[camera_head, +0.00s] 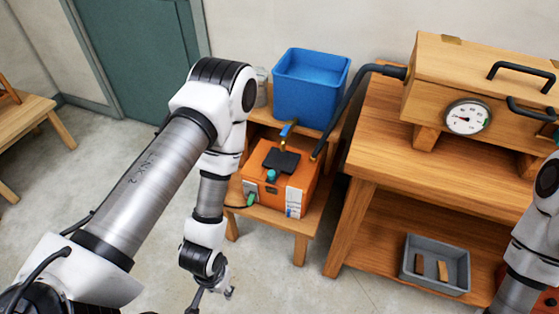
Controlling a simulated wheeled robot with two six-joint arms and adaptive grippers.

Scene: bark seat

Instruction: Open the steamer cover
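The steamer is a long wooden box (430,104) with a round white dial gauge (467,117) on its front. It stands at the upper right on a wooden bench. Its wooden cover (460,62) is down on the box, with a black handle (520,67) on top. Another black handle (530,108) is on the front. The right end of the steamer is cut off by the picture edge. My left gripper (212,293) hangs low over the floor, far from the steamer; its finger opening is unclear. My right arm enters at the right edge; its gripper is out of view.
A black hose (352,97) runs from the steamer's left end to an orange boiler box (281,183) on a low stool. A blue tub (311,86) stands behind it. A grey tray (435,264) with small wooden pieces sits on the bench's lower shelf (393,226).

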